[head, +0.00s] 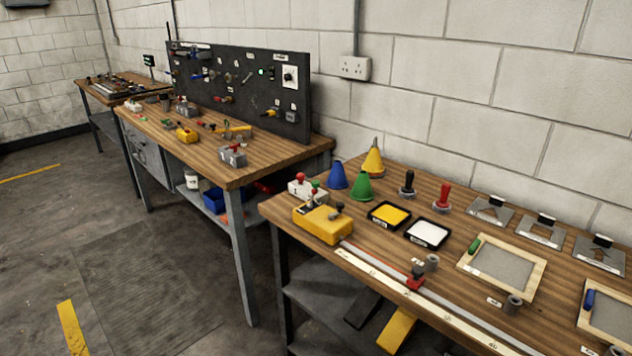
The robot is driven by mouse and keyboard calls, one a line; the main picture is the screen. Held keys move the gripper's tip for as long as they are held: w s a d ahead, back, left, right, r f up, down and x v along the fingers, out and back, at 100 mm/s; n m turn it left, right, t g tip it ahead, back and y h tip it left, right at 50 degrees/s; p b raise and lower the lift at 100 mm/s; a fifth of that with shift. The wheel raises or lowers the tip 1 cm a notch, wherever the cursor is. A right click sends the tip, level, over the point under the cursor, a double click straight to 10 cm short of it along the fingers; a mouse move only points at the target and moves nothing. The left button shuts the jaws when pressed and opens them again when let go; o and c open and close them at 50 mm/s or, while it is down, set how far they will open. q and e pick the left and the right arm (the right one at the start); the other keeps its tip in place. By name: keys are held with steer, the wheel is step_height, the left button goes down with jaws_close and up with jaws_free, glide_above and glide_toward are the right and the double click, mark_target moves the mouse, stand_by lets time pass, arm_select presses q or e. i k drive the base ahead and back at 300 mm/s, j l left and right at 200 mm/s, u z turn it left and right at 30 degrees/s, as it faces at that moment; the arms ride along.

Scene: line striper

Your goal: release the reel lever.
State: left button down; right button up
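I cannot tell which part is the reel lever; no readable label marks it. On the near bench, a yellow box (323,228) carries small dark-knobbed levers on top. Behind it, a pale box (297,187) has red and green knobs. A black upright handle (408,182) and a red upright handle (445,193) stand on round bases farther right. Neither of my grippers is in view, so nothing is seen touching these parts.
The near bench (460,220) also holds blue, green and yellow cones, yellow and white trays (428,233), wooden frames (502,266) and a long rail (430,298). Another bench with a dark tool panel (245,100) stands behind. Floor at the left is open.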

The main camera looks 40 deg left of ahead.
mark_target(309, 204)
steer(key=i+j+z, duration=0.1)
steer(key=j, duration=0.5)
steer(key=i+j+z, duration=0.1)
steer(key=j, duration=0.5)
steer(key=i+j+z, duration=0.1)
steer(key=j, duration=0.5)
steer(key=i+j, duration=0.1)
steer(key=j, duration=0.9)
steer(key=i+j, duration=0.15)
steer(key=j, duration=0.35)
steer(key=i+j, duration=0.1)
steer(key=j, duration=0.4)
